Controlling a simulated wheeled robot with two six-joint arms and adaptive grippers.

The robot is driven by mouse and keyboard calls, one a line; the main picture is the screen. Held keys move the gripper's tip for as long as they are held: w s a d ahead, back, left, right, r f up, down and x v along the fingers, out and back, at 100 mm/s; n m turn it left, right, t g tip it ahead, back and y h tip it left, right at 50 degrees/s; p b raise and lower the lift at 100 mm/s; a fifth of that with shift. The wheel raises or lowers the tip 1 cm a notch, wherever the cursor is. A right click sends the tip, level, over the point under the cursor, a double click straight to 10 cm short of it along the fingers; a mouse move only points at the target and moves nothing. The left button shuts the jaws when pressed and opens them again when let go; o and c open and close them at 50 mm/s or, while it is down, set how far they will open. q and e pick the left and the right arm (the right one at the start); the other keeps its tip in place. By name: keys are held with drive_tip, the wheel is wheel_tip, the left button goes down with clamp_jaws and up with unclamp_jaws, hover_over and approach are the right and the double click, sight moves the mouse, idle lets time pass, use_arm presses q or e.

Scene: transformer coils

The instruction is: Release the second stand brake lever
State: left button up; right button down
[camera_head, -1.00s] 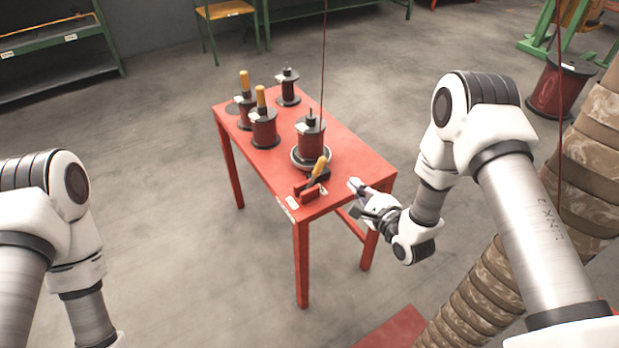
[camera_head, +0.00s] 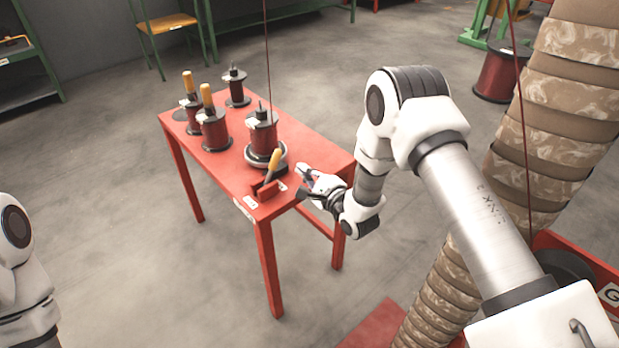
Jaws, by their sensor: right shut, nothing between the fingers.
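A thin wire runs straight up from this spool. My right gripper (camera_head: 303,175) is shut and empty, at the table's right edge, a little to the right of the lever and apart from it in the picture. Only part of my left arm shows at the left edge; its gripper is out of view.
The red table (camera_head: 318,162) also bears two spools with yellow handles (camera_head: 214,132) (camera_head: 192,117) and one bare-topped spool (camera_head: 237,92) at its far end. A patterned, ribbed column (camera_head: 545,130) stands at right. Grey floor lies open around the table.

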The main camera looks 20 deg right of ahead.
sight(271, 169)
drive_tip(key=x, duration=0.4)
drive_tip(key=shift+b, duration=0.3)
drive_tip(key=a, duration=0.1)
drive_tip(key=r, duration=0.1)
drive_tip(key=a, duration=0.1)
drive_tip(key=shift+s+a+r, duration=0.3)
drive_tip(key=shift+s+a, duration=0.05)
drive_tip(key=shift+s+a+r, duration=0.15)
drive_tip(key=shift+s+a, duration=0.05)
